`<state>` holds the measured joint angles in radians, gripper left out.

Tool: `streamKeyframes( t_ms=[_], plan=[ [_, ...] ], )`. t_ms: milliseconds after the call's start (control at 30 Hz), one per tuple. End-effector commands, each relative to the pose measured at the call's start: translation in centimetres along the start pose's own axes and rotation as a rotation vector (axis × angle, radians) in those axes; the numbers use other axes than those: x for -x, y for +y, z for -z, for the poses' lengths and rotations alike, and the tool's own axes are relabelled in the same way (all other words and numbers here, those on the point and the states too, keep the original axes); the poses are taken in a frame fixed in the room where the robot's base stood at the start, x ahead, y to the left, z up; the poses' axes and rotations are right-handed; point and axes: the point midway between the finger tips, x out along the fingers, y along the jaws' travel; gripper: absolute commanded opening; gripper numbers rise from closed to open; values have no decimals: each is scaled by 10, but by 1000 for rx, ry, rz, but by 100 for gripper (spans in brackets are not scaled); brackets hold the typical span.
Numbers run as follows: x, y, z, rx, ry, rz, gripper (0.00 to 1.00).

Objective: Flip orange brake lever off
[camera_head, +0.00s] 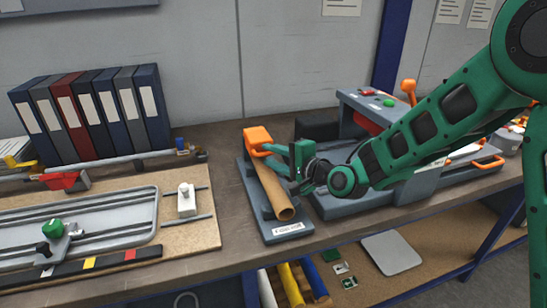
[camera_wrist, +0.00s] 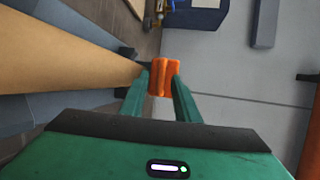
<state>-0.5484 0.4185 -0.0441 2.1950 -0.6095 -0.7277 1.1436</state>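An orange lever-like part with a block-shaped head (camera_head: 257,138) sits at the back end of a grey stand that holds a brown tube. It also shows in the wrist view (camera_wrist: 163,76), at and between my fingertips. My gripper (camera_head: 277,150) reaches in from the right above the tube. In the wrist view my gripper's two green fingers (camera_wrist: 164,72) stand apart around the orange part, with some gap by the right finger. Firm contact is not clear. Another orange-topped lever (camera_head: 408,88) stands on the grey machine at right, partly near my arm.
The brown tube (camera_head: 272,188) lies in its grey stand (camera_head: 262,220) just below my gripper. The grey machine (camera_head: 340,200) is close on the right. Binders (camera_head: 92,112) stand at back left, and a board with a grey tray (camera_head: 85,205) lies at front left.

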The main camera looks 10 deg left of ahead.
Motion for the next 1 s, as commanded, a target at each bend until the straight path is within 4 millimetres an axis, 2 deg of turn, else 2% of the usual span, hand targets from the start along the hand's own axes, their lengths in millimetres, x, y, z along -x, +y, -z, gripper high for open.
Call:
streamKeyframes(
  t_ms=[133, 167, 267, 767, 1000],
  plan=[
    [0, 0, 0, 0, 0, 0, 29],
    [0, 0, 0, 0, 0, 0, 24],
    [0, 0, 0, 0, 0, 0, 0],
    [2, -5, -1, -11, -1, -29, 0],
    [3, -14, -1, -28, 0, -68, 0]
  ],
)
